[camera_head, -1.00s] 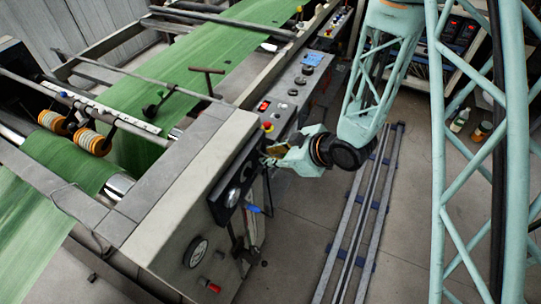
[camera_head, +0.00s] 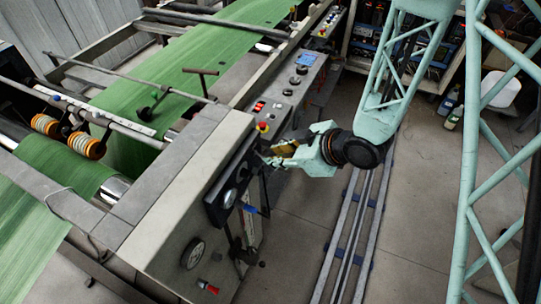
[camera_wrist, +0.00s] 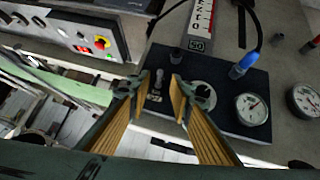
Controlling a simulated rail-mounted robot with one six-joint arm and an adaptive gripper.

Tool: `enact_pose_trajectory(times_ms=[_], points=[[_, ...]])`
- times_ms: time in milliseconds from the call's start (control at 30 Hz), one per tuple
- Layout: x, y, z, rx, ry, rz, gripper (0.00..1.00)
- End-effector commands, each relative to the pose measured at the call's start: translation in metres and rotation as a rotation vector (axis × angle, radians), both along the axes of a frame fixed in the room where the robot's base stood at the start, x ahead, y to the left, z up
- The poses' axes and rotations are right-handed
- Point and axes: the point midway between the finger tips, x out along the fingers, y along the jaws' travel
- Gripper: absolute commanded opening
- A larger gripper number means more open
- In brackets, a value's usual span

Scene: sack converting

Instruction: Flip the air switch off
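A dark control panel (camera_wrist: 225,72) on the side of the grey machine carries a small metal toggle switch (camera_wrist: 158,77), which looks like the air switch. Its exact position is too small to tell. A small label lies just below it. My gripper (camera_wrist: 159,84) is open and empty, its two tan-padded fingers on either side of the toggle in the wrist view. I cannot tell how far the fingertips are from the panel. In the head view my gripper (camera_head: 270,155) is beside the upper end of the dark panel (camera_head: 216,207).
Right of the toggle are a round grey fitting (camera_wrist: 203,96), a pressure gauge (camera_wrist: 252,109) and a blue hose fitting (camera_wrist: 243,65). A black knob (camera_wrist: 177,55) sits above. A console with a red emergency button (camera_head: 263,127) stands behind my gripper.

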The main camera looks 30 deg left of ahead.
Motion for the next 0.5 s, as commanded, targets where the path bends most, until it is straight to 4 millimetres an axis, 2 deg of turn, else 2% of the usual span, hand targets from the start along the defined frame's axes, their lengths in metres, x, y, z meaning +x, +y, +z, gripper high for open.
enact_pose_trajectory(times_ms=[500], points=[[-0.003, -0.036, 0.037, 0.002, -0.003, -0.001, 0.2]])
